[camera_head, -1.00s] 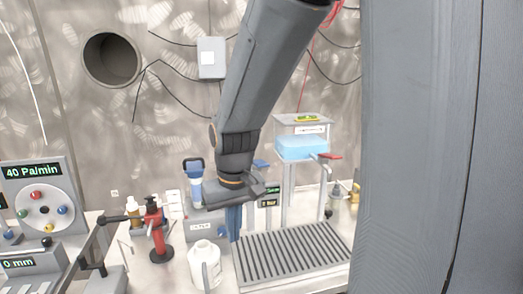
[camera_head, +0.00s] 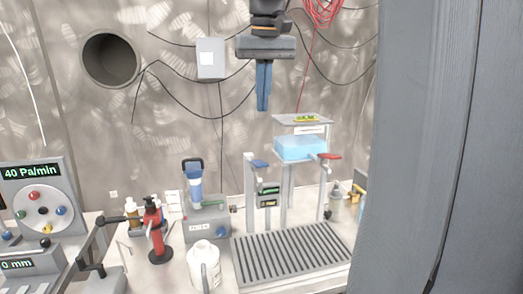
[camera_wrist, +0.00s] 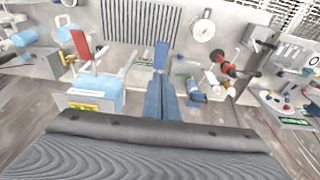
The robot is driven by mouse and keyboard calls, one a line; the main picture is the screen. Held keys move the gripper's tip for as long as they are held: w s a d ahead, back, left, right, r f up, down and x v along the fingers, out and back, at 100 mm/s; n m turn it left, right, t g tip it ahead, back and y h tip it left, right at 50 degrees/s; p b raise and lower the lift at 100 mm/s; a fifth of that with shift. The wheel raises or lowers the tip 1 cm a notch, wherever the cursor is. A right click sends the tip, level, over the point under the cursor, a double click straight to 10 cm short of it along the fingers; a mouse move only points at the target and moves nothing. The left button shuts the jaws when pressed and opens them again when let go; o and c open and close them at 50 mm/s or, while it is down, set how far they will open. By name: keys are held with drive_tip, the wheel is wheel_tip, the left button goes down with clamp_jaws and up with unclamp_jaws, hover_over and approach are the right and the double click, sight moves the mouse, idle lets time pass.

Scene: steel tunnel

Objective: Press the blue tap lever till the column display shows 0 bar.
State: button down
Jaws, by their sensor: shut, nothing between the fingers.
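The blue tap lever (camera_head: 260,164) sits on top of a slim grey column at the left of the water tank stand. My gripper (camera_head: 263,108) is shut and empty, pointing down well above the lever in the head view. In the wrist view the blue lever (camera_wrist: 161,54) shows just beyond my fingertips (camera_wrist: 162,78), apparently apart from them.
A clear tank of blue water (camera_head: 300,148) stands right of the column, with a red lever (camera_head: 330,156) beside it. A slatted grate (camera_head: 292,253) lies in front. A white jug (camera_head: 203,265), a red hand pump (camera_head: 156,230) and a blue-topped device (camera_head: 195,185) stand left.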

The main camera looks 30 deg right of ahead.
drive_tip(key=p, duration=0.3)
hover_over(261, 163)
wheel_tip(261, 163, down, 9)
drive_tip(key=shift+f, duration=0.2)
drive_tip(key=shift+s+a+f+p, duration=0.1)
drive_tip(key=shift+s+f+p, duration=0.15)
drive_tip(key=shift+f, duration=0.85)
drive_tip(key=shift+s+a+f+p, duration=0.1)
drive_tip(key=shift+s+f+p, duration=0.1)
drive_tip(key=shift+f, duration=0.85)
drive_tip(key=shift+d, duration=0.1)
